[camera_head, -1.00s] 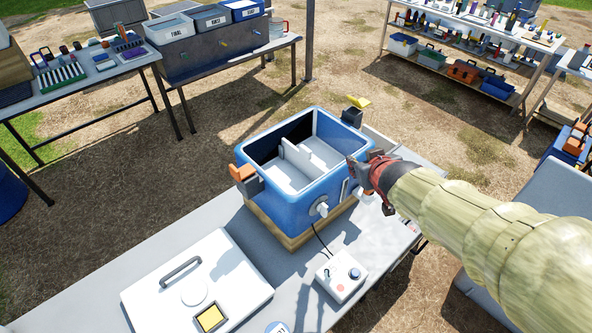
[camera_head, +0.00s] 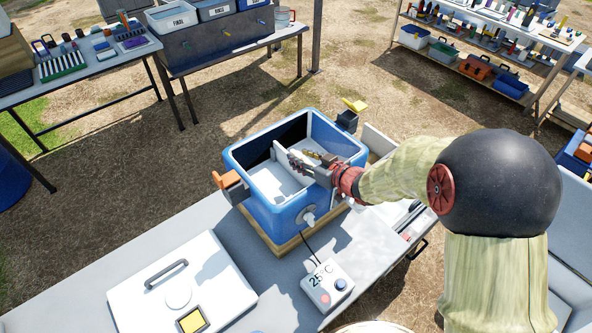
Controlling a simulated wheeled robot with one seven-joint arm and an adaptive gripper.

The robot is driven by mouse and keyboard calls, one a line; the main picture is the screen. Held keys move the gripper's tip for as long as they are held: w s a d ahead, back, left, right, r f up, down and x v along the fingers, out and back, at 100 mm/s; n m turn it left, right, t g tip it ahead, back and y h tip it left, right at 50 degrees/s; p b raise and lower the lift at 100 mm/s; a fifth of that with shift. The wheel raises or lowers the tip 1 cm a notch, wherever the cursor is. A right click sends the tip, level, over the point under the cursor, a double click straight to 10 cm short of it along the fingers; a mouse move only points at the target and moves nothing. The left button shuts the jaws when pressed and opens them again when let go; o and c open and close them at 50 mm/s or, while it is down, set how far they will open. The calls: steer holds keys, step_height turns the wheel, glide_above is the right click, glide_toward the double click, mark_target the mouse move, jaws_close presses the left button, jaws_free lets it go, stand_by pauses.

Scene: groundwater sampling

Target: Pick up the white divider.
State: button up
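The white divider (camera_head: 281,155) stands upright inside the blue cooler box (camera_head: 262,205), splitting its white interior. My gripper (camera_head: 300,162) reaches in over the cooler's right wall, with its fingers at the divider's upper edge. The fingers overlap part of the divider in this view. I cannot tell whether they touch it or how far they are open.
The cooler stands on a wooden base on the grey table (camera_head: 228,238). An orange latch (camera_head: 230,179) and a yellow latch (camera_head: 354,105) stick up from its sides. A white lid (camera_head: 180,285) and a 25°C control box (camera_head: 327,287) lie in front.

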mark_target(296, 153)
steer(key=x, duration=0.3)
steer(key=shift+w+f+b, duration=0.1)
steer(key=shift+b, duration=0.25)
steer(key=shift+c, duration=1.2)
jaws_close()
